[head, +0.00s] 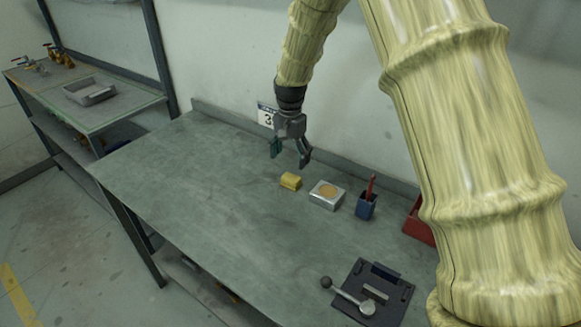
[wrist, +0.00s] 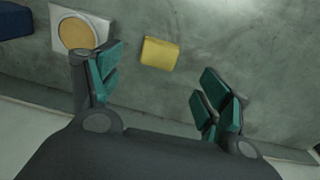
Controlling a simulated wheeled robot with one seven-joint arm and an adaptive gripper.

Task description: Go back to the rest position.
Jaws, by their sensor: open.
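My gripper (head: 290,150) is open and empty above the back part of the grey-green bench (head: 190,190), fingers pointing down. In the wrist view its two green-padded fingers (wrist: 160,95) stand wide apart with nothing between them. A small yellow block (head: 291,181) lies on the bench below and near the gripper; it also shows in the wrist view (wrist: 159,53), beyond the fingertips.
A silver box with a tan round top (head: 327,194), a blue holder with a red item (head: 367,205) and a red bin (head: 418,222) line the back right. A dark fixture with a lever (head: 372,291) sits in front. The bench's left is clear. Another bench (head: 110,110) holds a grey tray (head: 90,91).

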